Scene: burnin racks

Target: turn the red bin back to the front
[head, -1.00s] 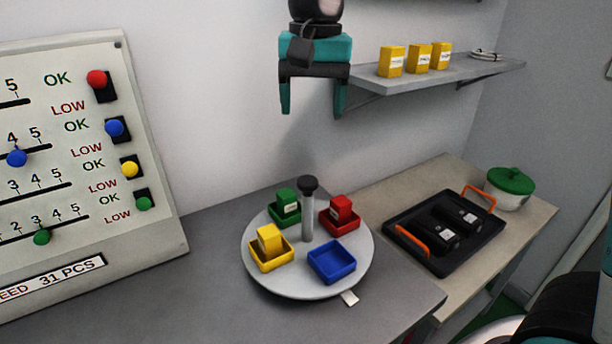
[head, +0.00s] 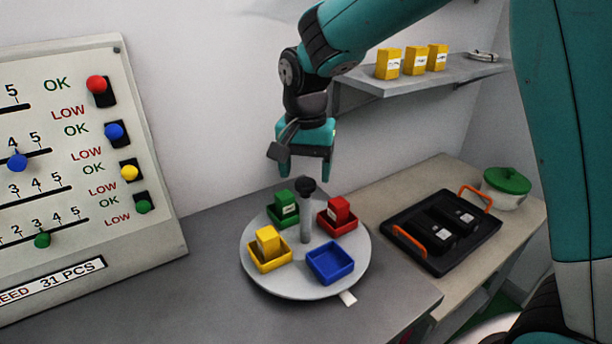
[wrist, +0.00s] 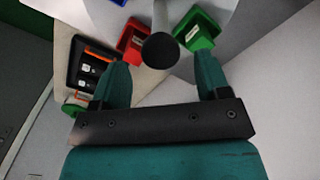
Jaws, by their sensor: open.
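The red bin (head: 336,222) holds a red box and sits at the back right of a round grey turntable (head: 290,287). A green bin (head: 284,217) is at the back left, a yellow bin (head: 269,262) at the front left and an empty blue bin (head: 331,263) at the front right. A dark-topped post (head: 306,215) stands in the middle. My gripper (head: 305,173) is open and empty, above the post and pointing down. In the wrist view, the post's round knob (wrist: 160,49) lies between the fingers, with the red bin (wrist: 132,38) and green bin (wrist: 197,32) beyond.
A black tray (head: 413,262) with orange handles and a white pot with a green lid (head: 507,187) stand on the right bench. A shelf (head: 420,74) with yellow boxes is behind. A slider panel (head: 85,165) stands left. A white tab (head: 348,298) is at the turntable's front.

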